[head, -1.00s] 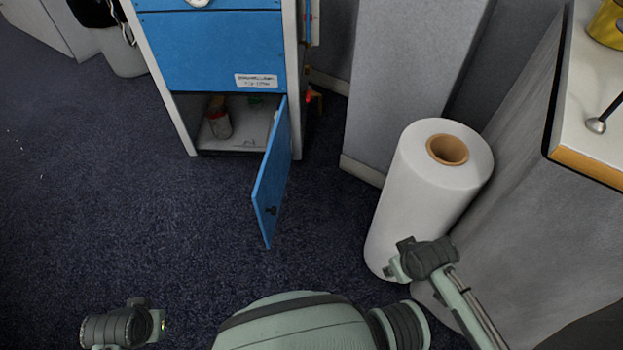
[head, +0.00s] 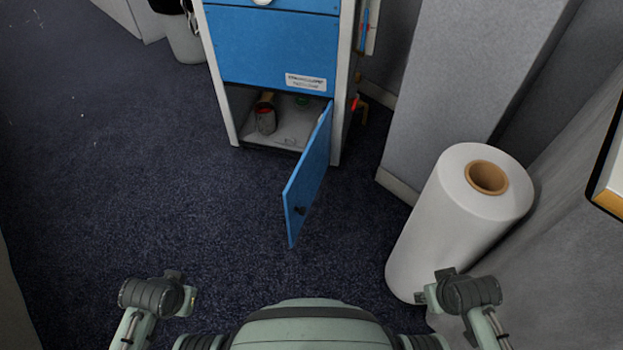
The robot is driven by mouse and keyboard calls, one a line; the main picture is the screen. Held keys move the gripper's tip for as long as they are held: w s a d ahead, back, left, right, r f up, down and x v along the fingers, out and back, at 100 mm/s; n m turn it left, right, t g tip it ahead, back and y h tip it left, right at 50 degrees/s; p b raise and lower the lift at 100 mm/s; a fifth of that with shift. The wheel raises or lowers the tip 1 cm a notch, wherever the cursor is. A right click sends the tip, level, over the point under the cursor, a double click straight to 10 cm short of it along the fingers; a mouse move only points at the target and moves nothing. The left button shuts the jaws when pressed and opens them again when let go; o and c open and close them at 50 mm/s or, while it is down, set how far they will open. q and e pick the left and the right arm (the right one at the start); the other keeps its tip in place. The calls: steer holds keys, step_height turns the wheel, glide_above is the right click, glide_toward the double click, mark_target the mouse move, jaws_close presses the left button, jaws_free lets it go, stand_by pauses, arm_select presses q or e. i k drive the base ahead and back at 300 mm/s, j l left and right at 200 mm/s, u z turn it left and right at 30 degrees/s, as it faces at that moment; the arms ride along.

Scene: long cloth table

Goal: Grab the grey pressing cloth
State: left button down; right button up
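I do not see a grey pressing cloth that I can make out in the head view. My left arm (head: 150,294) and my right arm (head: 470,294) show at the lower left and lower right, bent near my body. No gripper fingers can be made out on either arm. Neither arm is seen holding anything.
A blue cabinet (head: 262,48) stands ahead, its lower door (head: 308,182) hanging open, with a small can (head: 265,118) inside. A large white roll (head: 450,230) stands close to my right arm. A table corner (head: 610,200) shows at the right edge. Dark carpet (head: 110,180) at left is clear.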

mark_target(296, 131)
steer(key=i+j+z, duration=0.3)
steer(key=j, duration=0.15)
steer(key=j+z, duration=0.3)
steer(key=j, duration=0.15)
steer(key=i+j+z, duration=0.1)
steer(key=j+z, duration=0.2)
steer(key=j, duration=0.2)
steer(key=i+j+z, duration=0.15)
steer(key=j+z, duration=0.15)
steer(key=j, duration=0.25)
steer(key=j+z, duration=0.35)
steer(key=j, duration=0.2)
